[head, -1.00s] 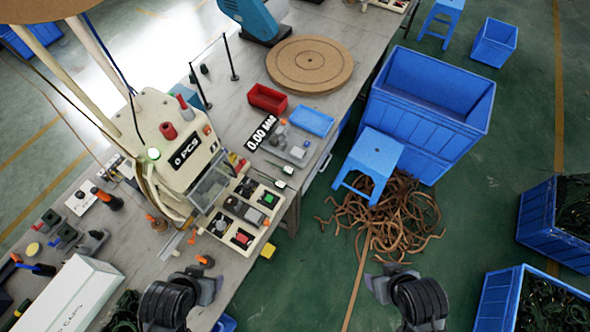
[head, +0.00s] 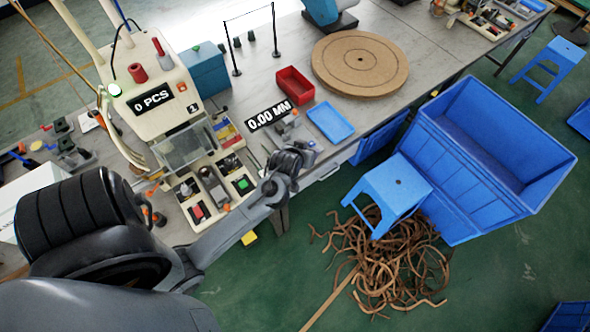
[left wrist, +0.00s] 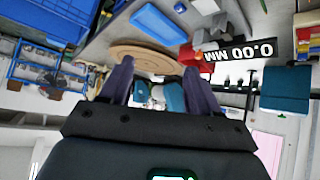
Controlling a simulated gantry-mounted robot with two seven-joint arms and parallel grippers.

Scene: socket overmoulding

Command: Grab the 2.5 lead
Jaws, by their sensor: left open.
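No lead in view carries a readable 2.5 marking, so I cannot tell which one it is. A tangled heap of brown leads (head: 385,262) lies on the green floor by the blue stool (head: 398,190). My left arm reaches in from the left across the bench. Its gripper (head: 292,158) is over the bench's front edge, near the 0.00 MM display (head: 270,115), away from the brown heap. In the left wrist view the two dark fingers of the left gripper (left wrist: 158,72) stand apart with nothing between them. My right gripper is not in view.
The moulding machine (head: 155,100) with its 0 PCS sign stands on the bench at left. A red bin (head: 295,86), a blue tray (head: 331,122) and a round brown turntable (head: 360,64) are on the bench. A big blue crate (head: 490,150) stands right of the stool.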

